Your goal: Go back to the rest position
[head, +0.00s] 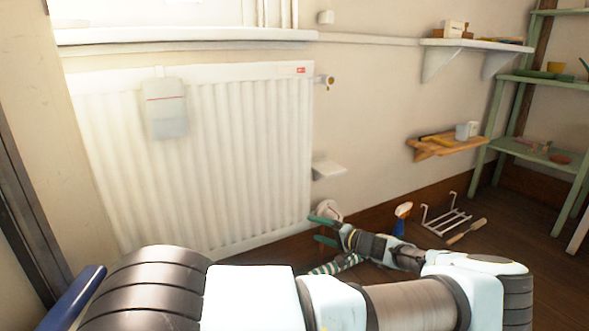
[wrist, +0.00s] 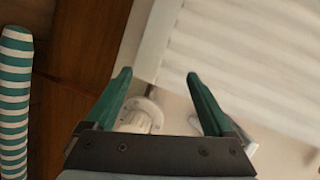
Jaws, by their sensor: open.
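My gripper (head: 324,231) is at the lower right corner of the white radiator (head: 205,150), low near the floor. In the wrist view my gripper (wrist: 158,88) has its two green fingers spread apart with nothing between the tips. My arm stretches across the bottom of the head view.
A green-striped item (head: 337,265) lies on the floor near my gripper, also at left in the wrist view (wrist: 15,100). A spray bottle (head: 402,218), a white wire rack (head: 446,220) and a wooden-handled brush (head: 466,231) are to the right.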

